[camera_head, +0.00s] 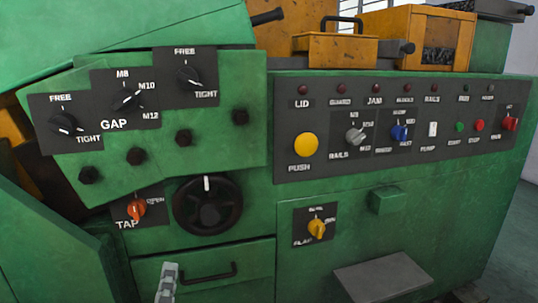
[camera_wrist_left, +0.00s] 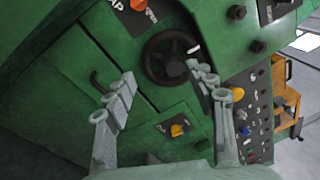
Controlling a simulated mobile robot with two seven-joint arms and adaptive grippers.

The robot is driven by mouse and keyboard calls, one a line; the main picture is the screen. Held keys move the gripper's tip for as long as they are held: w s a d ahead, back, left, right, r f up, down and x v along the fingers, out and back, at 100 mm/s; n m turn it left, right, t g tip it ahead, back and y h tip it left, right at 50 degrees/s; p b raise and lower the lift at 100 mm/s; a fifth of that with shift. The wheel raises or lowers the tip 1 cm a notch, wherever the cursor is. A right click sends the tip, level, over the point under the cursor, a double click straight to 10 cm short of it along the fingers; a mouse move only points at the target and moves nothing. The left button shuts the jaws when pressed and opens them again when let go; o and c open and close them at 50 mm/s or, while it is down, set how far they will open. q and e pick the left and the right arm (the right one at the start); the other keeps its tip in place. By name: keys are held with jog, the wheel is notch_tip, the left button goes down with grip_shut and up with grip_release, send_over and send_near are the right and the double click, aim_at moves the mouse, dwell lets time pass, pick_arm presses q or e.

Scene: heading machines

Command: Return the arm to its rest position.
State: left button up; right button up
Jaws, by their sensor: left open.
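My left gripper (camera_head: 168,283) shows only as a grey finger part at the bottom edge of the head view, in front of the green drawer front with the black handle (camera_head: 208,273). In the left wrist view my left gripper (camera_wrist_left: 162,73) is open, its two grey fingers wide apart with nothing between them. Beyond the fingers in that view are the black handwheel (camera_wrist_left: 170,57) and the yellow flap knob (camera_wrist_left: 177,130). The fingers appear apart from the machine, though the exact distance is hard to tell. My right gripper is not in view.
The green heading machine fills most of the head view. Its black control panel (camera_head: 330,169) has a yellow push button (camera_head: 306,145) and several knobs. An orange tap knob (camera_head: 136,208) sits left of the handwheel (camera_head: 207,206). A grey plate (camera_head: 383,277) juts out low at the right.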

pick_arm(q)
jog(key=a+f+n+g+y, duration=0.1)
jog(key=a+f+n+g, duration=0.25)
jog(key=a+f, duration=0.6)
jog(key=a+f+n+g+y, duration=0.1)
jog(key=a+f+n+g, duration=0.4)
jog(key=f, duration=0.8)
jog(key=s+a+f+n+g, duration=0.65)
jog(key=s+a+f, duration=0.45)
jog(key=a+f, duration=0.3)
jog(key=s+d+f+n+h, duration=0.1)
jog(key=d+f+h, duration=0.1)
jog(key=d, duration=0.7)
jog(key=s+d+f+n+h, duration=0.1)
jog(key=d+f, duration=0.3)
jog(key=d, duration=0.5)
jog(key=shift+s+d+n+h, duration=0.2)
jog(key=shift+s+n+h, duration=0.05)
jog(key=shift+n+h, duration=0.4)
